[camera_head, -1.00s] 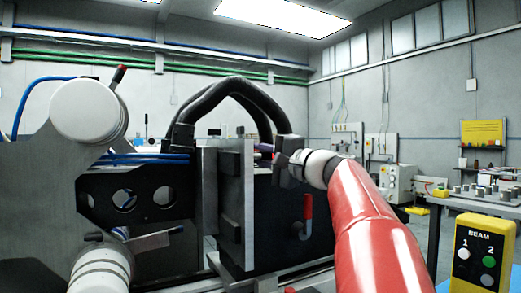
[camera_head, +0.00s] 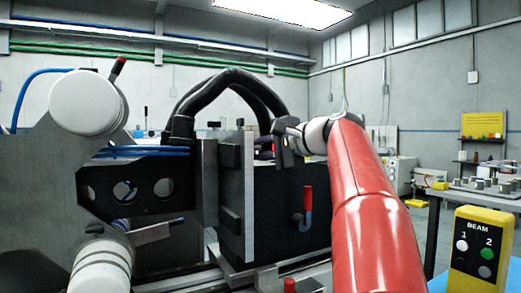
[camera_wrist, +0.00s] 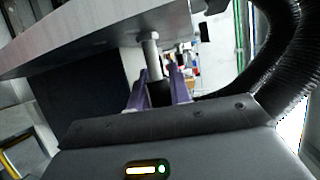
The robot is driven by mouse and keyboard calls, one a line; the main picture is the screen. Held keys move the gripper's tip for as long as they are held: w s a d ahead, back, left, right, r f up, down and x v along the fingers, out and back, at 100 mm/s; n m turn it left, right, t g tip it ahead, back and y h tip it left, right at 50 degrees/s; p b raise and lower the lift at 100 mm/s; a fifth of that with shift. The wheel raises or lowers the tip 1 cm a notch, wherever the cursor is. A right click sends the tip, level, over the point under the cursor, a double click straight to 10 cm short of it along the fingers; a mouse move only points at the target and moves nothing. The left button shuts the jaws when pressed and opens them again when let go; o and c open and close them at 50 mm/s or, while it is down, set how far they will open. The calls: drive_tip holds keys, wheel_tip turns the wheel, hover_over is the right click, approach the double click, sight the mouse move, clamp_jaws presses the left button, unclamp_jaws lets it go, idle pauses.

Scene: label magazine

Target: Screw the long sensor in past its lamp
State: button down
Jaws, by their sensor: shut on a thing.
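In the wrist view, the purple fingers of my gripper (camera_wrist: 156,82) are closed around the dark lower part of the long sensor (camera_wrist: 151,48). Its bright metal shank rises above the fingers to the underside of a grey metal part (camera_wrist: 90,38). I cannot tell how deep it sits there. In the head view, my gripper (camera_head: 284,146) is beside the upright plate of the machine, and the sensor cannot be made out. The yellow BEAM box (camera_head: 468,274) at the right has a white lamp 1 (camera_head: 462,245) and a green lamp 2 (camera_head: 487,254).
Black hoses (camera_head: 232,80) arch over the machine close to my gripper; a thick ribbed hose (camera_wrist: 285,60) also passes right of it in the wrist view. A red handle (camera_head: 308,199) is on the dark block below. A bench (camera_head: 480,190) stands at the right.

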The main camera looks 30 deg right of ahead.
sight(271, 147)
drive_tip(key=shift+f, duration=0.1)
drive_tip(key=c, duration=1.3)
unclamp_jaws()
drive_tip(key=v, duration=0.7)
drive_tip(key=shift+s+d, duration=0.15)
drive_tip(key=shift+s, duration=0.15)
drive_tip(key=shift+s, duration=0.1)
